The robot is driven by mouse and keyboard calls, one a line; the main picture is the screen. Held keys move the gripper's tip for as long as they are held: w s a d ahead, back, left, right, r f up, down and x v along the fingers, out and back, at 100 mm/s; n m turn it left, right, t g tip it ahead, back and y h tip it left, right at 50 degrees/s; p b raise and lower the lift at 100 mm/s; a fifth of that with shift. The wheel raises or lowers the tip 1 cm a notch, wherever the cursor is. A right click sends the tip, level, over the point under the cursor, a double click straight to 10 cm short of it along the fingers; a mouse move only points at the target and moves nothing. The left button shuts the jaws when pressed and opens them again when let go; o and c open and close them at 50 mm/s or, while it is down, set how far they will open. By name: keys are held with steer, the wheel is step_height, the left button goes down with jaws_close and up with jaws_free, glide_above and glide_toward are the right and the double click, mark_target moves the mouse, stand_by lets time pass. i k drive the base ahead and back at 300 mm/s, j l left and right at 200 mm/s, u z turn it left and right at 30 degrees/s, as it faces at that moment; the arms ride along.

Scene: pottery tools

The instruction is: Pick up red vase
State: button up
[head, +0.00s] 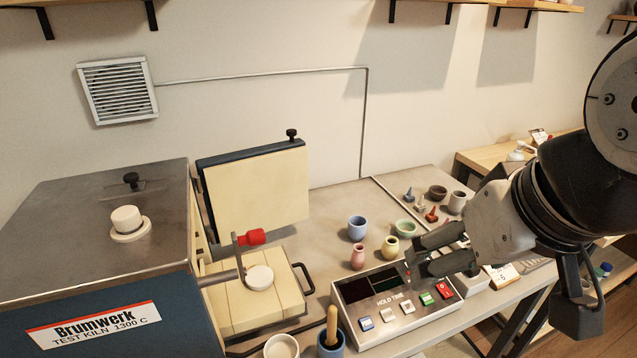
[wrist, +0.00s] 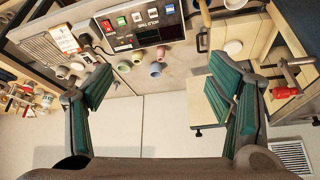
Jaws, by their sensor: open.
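The red vase (head: 358,256) is a small pinkish-red vase with a narrow neck, upright on the grey worktop just behind the control panel. In the wrist view the red vase (wrist: 161,51) shows small near the panel's edge, between the two fingers in the picture. My gripper (head: 411,257) is open and empty. In the head view it is to the right of the red vase, apart from it, with a yellow vase (head: 390,247) between them. The wrist view shows both green-padded fingers spread wide.
A blue cup (head: 357,228) and a green bowl (head: 405,228) stand behind the red vase. The control panel (head: 400,324) is in front. The open small kiln (head: 245,305) is at left. Small pots and tools stand at back right.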

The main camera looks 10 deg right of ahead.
mark_target(357, 261)
steer(key=i+l+u, duration=0.15)
steer(key=l, duration=0.2)
steer(key=i+l+u, duration=0.2)
steer(key=l, duration=0.15)
steer(key=i+l+u, duration=0.15)
steer(key=l, duration=0.2)
